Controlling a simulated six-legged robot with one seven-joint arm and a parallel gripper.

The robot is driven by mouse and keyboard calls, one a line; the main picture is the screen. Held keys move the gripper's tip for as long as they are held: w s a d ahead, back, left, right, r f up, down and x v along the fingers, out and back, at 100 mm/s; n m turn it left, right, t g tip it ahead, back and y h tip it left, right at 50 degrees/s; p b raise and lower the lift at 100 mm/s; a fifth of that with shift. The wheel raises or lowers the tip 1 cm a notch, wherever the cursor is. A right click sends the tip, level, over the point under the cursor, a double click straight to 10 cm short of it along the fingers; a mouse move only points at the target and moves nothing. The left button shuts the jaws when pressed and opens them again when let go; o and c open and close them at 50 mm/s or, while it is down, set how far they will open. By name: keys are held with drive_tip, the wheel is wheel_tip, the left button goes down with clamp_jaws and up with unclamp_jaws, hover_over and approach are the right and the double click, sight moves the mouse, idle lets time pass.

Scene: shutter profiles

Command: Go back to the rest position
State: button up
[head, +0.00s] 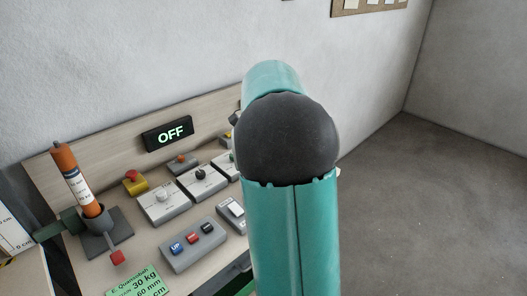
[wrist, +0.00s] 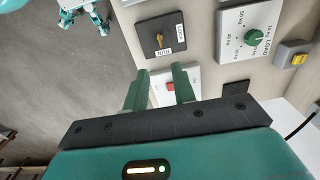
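My gripper (wrist: 160,84) shows in the wrist view with its two green fingers apart and nothing visible between the tips. It is above a white box with a red rocker switch (wrist: 171,87), which lies beyond the fingers; the right finger partly covers that box. I cannot tell whether the fingers touch anything. In the head view my teal arm with its dark round joint fills the middle and hides the gripper.
A wooden bench (head: 145,262) carries a lit OFF display (head: 168,134), an orange cylinder (head: 75,176) in a holder, a button box (head: 193,246) and knob boxes. A LOCK/RUN switch (wrist: 160,38) and green dial (wrist: 253,38) lie near the gripper. Open floor (head: 440,210) is at right.

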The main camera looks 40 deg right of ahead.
idle(0.3)
drive_tip(key=s+a+r+n+t, duration=0.1)
drive_tip(key=s+a+r+n, duration=0.2)
drive_tip(key=a, duration=0.5)
drive_tip(key=s+a+n+t, duration=0.2)
drive_tip(key=s+a+n, duration=0.25)
drive_tip(key=a, duration=0.35)
drive_tip(key=s+a+r+n+t, duration=0.1)
drive_tip(key=s+a+r+n, duration=0.15)
drive_tip(key=a+n, duration=0.4)
drive_tip(key=s+a+f+n+t, duration=0.1)
drive_tip(key=s+a+f+n, duration=0.2)
drive_tip(key=s+a, duration=0.4)
drive_tip(key=shift+a+f+n+t, duration=0.2)
drive_tip(key=shift+a+n+t, duration=0.15)
drive_tip(key=shift+a, duration=0.5)
drive_tip(key=shift+s+d, duration=0.1)
drive_tip(key=shift+d, duration=0.1)
